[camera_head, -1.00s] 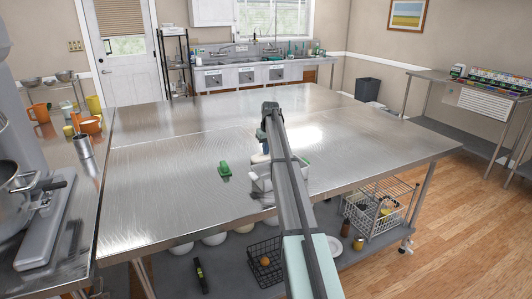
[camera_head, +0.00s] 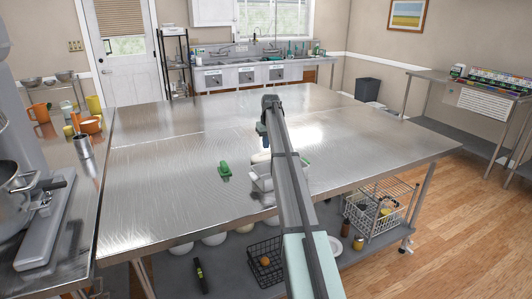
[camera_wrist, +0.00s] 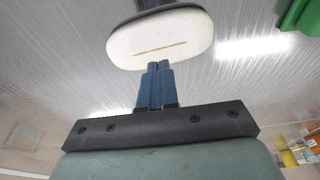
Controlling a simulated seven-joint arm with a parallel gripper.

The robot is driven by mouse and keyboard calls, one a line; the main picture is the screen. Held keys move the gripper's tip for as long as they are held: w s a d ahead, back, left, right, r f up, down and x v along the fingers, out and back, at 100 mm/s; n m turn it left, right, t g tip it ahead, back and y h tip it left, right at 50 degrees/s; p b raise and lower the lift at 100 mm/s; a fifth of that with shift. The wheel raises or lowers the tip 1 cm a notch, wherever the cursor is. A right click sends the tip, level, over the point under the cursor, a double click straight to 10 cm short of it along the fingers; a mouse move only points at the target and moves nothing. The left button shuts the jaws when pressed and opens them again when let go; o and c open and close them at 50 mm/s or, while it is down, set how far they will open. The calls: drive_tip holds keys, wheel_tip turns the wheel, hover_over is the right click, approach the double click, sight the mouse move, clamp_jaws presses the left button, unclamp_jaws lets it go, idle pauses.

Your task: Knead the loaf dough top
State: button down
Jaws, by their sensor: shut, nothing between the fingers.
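The loaf dough (camera_wrist: 160,38) is a pale oval with a thin brown slit along its top, seen in the wrist view just beyond my fingertips. In the head view a sliver of it (camera_head: 260,157) shows on the steel table, partly hidden by my arm. My gripper (camera_wrist: 158,66) has blue fingers shut together with nothing between them. The fingertips overlap the dough's near edge in the wrist view; I cannot tell whether they touch it. In the head view the gripper (camera_head: 264,142) points down above the dough.
The steel table (camera_head: 160,180) is mostly bare. A green-topped object (camera_head: 225,169) lies left of the dough, and a white container (camera_head: 260,182) sits nearer, partly behind my arm. A side counter (camera_head: 90,215) with a mixer and cups stands left. Baskets are on the lower shelf.

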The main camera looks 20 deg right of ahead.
wheel_tip(320, 180, up, 6)
idle(0.9)
